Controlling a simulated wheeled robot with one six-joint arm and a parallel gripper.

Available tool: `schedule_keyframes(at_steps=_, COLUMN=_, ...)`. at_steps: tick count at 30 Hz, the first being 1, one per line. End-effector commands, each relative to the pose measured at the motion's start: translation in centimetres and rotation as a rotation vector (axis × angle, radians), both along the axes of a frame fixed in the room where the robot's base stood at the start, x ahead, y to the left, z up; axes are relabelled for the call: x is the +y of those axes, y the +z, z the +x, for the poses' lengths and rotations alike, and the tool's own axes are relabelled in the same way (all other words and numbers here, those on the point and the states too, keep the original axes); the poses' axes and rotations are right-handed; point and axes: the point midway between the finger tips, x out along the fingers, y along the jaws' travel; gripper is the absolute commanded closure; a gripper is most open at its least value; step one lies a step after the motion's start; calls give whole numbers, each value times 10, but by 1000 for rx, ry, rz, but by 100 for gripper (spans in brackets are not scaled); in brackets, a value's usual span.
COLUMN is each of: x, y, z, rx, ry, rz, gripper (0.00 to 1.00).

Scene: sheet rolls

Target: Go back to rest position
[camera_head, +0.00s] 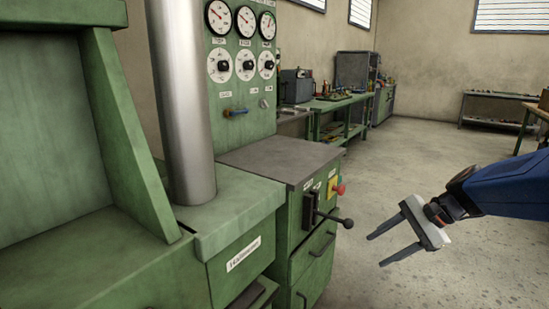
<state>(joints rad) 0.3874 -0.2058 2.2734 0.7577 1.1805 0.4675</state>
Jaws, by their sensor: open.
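My gripper (375,250) is at the right of the head view, on the end of my blue arm. Its two thin grey fingers point left and are spread apart. Nothing is between them. The gripper is in front of the concrete floor, to the right of the green machine (240,218) and apart from it in the picture.
A black-knobbed lever (347,223) and a red button (340,189) stick out from the green cabinet's side. A metal column (183,100) stands at left. Green workbenches (347,104) line the back wall. A low table (498,96) stands back right. The floor (400,160) between is clear.

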Motion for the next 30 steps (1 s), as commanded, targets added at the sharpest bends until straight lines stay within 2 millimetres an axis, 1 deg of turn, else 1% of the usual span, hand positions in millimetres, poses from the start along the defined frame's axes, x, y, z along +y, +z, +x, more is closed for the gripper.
schedule_keyframes(at_steps=1, x=8, y=0, z=-16, rx=-26, ry=57, rz=-53, gripper=51)
schedule_keyframes(at_steps=4, x=17, y=-3, z=-43, rx=-76, ry=168, rz=-160, gripper=51)
schedule_keyframes(at_steps=8, x=23, y=-7, z=-77, rx=-143, ry=313, rz=-300, gripper=51)
schedule_keyframes(at_steps=12, x=23, y=-10, z=-110, rx=-220, ry=467, rz=-447, gripper=51)
schedule_keyframes(at_steps=18, x=16, y=-16, z=-151, rx=-332, ry=688, rz=-657, gripper=51)
schedule_keyframes(at_steps=21, x=11, y=-18, z=-168, rx=-385, ry=792, rz=-755, gripper=51)
schedule_keyframes(at_steps=24, x=5, y=-19, z=-180, rx=-430, ry=878, rz=-840, gripper=51)
schedule_keyframes(at_steps=30, x=-2, y=-21, z=-192, rx=-479, ry=973, rz=-935, gripper=51)
